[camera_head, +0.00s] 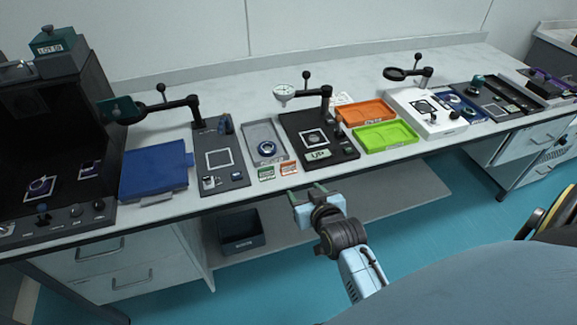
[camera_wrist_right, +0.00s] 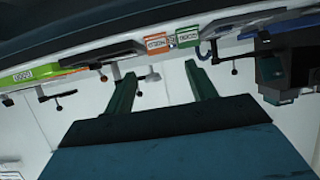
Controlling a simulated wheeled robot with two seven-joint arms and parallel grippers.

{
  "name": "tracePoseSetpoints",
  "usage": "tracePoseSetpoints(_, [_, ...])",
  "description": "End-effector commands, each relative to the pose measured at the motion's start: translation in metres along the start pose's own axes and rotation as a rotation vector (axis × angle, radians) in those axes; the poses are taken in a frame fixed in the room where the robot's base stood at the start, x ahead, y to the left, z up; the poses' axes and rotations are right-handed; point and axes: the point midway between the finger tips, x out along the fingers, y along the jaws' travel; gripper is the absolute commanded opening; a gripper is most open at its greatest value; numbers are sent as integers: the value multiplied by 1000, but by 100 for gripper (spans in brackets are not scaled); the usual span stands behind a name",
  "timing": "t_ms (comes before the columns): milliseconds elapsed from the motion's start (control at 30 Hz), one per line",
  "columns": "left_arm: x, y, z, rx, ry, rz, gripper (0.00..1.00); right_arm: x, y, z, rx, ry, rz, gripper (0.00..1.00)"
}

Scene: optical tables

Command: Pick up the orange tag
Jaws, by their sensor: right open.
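The orange tag (camera_head: 289,168) is a small orange-and-white card lying on the light bench near its front edge. In the right wrist view the orange tag (camera_wrist_right: 157,44) shows beyond my fingers, near the top middle, beside the green tag (camera_wrist_right: 188,38). The green tag (camera_head: 267,172) lies just left of it in the head view. My right gripper (camera_head: 308,190) is open and empty, in front of the bench edge, a little nearer and to the right of the orange tag. In the wrist view its two green fingers (camera_wrist_right: 163,76) are spread apart. My left gripper is not in view.
A grey tray (camera_head: 252,134) with a ring lies behind the tags. A black board (camera_head: 293,122) stands to their right and a dark panel (camera_head: 205,181) to their left. Green (camera_head: 357,147) and orange (camera_head: 345,115) trays lie further right. The bench's front edge is close to the tags.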

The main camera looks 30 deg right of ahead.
Motion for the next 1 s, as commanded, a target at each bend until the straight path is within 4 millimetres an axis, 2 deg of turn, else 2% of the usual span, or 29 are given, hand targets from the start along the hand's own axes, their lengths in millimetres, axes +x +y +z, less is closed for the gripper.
tracePoseSetpoints(33, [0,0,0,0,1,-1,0,-1,2,-8,3,13,6,56])
tracePoseSetpoints(133, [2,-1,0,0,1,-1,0,8,5,-12,4,22,11,56])
tracePoseSetpoints(433, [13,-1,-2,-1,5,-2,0,64,5,-13,4,22,10,56])
tracePoseSetpoints(667, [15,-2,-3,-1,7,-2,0,81,6,-15,4,21,10,56])
tracePoseSetpoints(867, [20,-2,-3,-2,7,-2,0,108,8,-24,5,23,9,56])
tracePoseSetpoints(1000, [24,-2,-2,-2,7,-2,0,125,9,-23,5,21,9,56])
